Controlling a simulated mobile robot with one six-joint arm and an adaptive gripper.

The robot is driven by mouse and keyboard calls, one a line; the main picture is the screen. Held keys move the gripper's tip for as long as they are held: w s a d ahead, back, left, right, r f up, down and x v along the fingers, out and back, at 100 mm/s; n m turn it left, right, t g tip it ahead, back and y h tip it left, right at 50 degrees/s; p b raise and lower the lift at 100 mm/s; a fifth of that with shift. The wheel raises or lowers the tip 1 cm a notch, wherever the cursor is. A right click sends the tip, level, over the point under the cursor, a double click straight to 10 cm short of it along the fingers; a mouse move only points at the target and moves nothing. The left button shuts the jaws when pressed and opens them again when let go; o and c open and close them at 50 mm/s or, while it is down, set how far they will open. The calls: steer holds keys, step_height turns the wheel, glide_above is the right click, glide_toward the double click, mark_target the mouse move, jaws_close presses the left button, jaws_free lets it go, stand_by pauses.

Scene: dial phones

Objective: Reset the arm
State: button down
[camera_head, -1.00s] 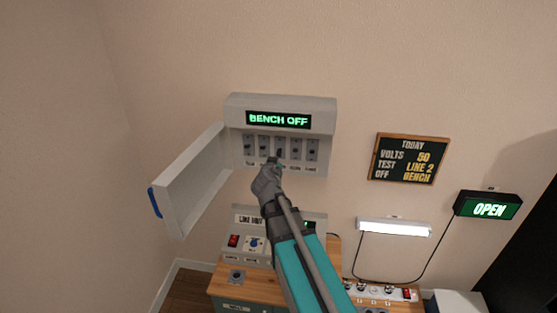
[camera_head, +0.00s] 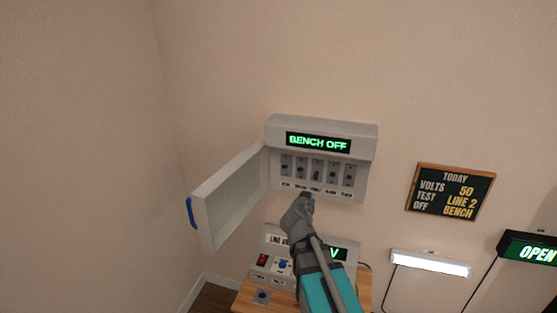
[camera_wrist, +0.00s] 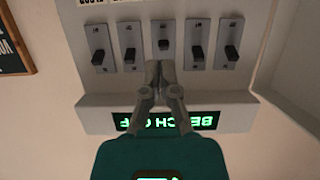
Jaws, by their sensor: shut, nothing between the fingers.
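My gripper (camera_head: 308,198) is shut and empty, just below the row of switches on the wall panel box (camera_head: 320,132). The box display (camera_head: 318,142) reads "BENCH OFF" in green. Several small switches (camera_head: 316,172) sit in a row under it. In the wrist view, upside down, my closed fingertips (camera_wrist: 160,66) are in front of the middle switch (camera_wrist: 163,45). That switch's lever sits differently from its neighbours. Whether the tips touch it I cannot tell. My arm hides part of the unit below.
The box's door (camera_head: 229,195), with a blue handle (camera_head: 191,212), hangs open to the left. A chalkboard (camera_head: 450,191), a lit lamp (camera_head: 430,263) and a green OPEN sign (camera_head: 532,249) are on the right. A line-volt unit (camera_head: 272,262) stands on the wooden bench below.

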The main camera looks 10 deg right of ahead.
steer(key=s+f+g+y+p, duration=0.1)
steer(key=s+f+g+p, duration=0.1)
steer(key=s+f+g, duration=0.6)
steer(key=s+a+f+n+g+y, duration=0.2)
steer(key=s+a+n+g+y, duration=0.2)
steer(key=s+a, duration=0.3)
steer(key=s+n+y, duration=0.1)
steer(key=s, duration=0.3)
steer(key=shift+s+n+g+y+p, duration=0.3)
steer(key=shift+s+g+y+p, duration=0.05)
steer(key=shift+g+y+p, duration=0.05)
